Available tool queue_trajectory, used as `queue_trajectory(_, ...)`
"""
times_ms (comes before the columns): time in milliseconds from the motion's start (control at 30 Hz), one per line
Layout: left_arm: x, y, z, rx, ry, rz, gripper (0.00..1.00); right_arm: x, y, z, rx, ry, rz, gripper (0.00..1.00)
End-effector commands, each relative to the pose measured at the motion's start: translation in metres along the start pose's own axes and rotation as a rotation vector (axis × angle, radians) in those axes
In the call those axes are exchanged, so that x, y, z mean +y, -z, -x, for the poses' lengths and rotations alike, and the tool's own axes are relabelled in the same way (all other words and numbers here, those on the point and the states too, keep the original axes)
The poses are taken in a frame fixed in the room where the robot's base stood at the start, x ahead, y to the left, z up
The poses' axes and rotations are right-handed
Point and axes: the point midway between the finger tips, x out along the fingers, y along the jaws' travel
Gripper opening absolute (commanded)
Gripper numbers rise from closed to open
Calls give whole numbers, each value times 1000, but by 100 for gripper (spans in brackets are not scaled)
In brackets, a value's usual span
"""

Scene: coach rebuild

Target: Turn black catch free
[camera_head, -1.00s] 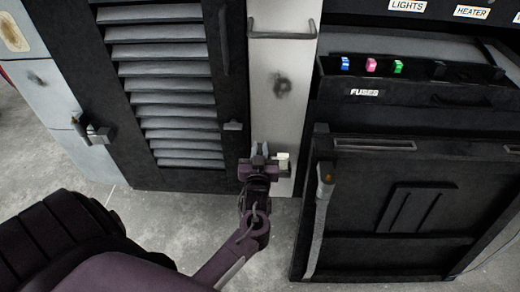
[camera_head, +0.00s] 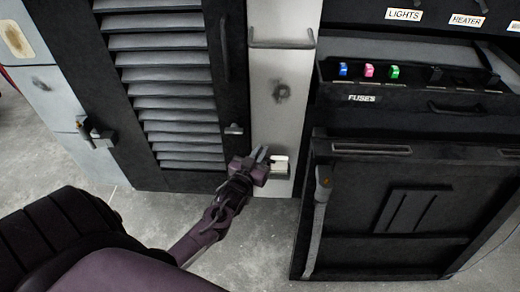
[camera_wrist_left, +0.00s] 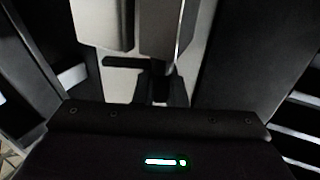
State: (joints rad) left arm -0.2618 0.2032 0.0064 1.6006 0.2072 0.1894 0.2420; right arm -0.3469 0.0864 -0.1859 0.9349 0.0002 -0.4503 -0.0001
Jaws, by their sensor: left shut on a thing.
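My left gripper (camera_head: 262,155) is at the foot of the pale upright panel (camera_head: 286,115), between the louvred door and the fuse cabinet. Its grey fingers are shut and tilt up to the right. The black catch is mostly hidden by the gripper in the head view. A small pale metal piece (camera_head: 281,163) shows just right of the fingers. In the left wrist view, two grey blocks fill the top middle, with a dark bar (camera_wrist_left: 125,62) beneath them; I cannot tell clearly which part is the catch. My right gripper is not in view.
The louvred door (camera_head: 180,85) stands left of the gripper and has a small dark handle (camera_head: 233,129). The fuse cabinet (camera_head: 410,215) is close on the right. A bracket handle (camera_head: 281,45) sits above on the panel. Bare floor (camera_head: 150,225) lies below.

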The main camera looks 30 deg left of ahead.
Motion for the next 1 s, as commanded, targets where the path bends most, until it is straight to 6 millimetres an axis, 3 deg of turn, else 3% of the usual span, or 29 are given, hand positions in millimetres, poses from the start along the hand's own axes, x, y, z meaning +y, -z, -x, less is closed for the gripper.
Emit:
queue_trajectory(200, -2, 1, 0, -1, -207, -7, 0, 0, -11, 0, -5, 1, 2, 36)
queue_trajectory(367, -2, -1, -1, -1, -357, -6, 0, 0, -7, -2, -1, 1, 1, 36)
queue_trajectory(700, -2, -3, -1, 1, -628, -4, 0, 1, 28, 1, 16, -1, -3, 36)
queue_trajectory(1000, -1, -2, -1, 1, -762, -1, 0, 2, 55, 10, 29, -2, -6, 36)
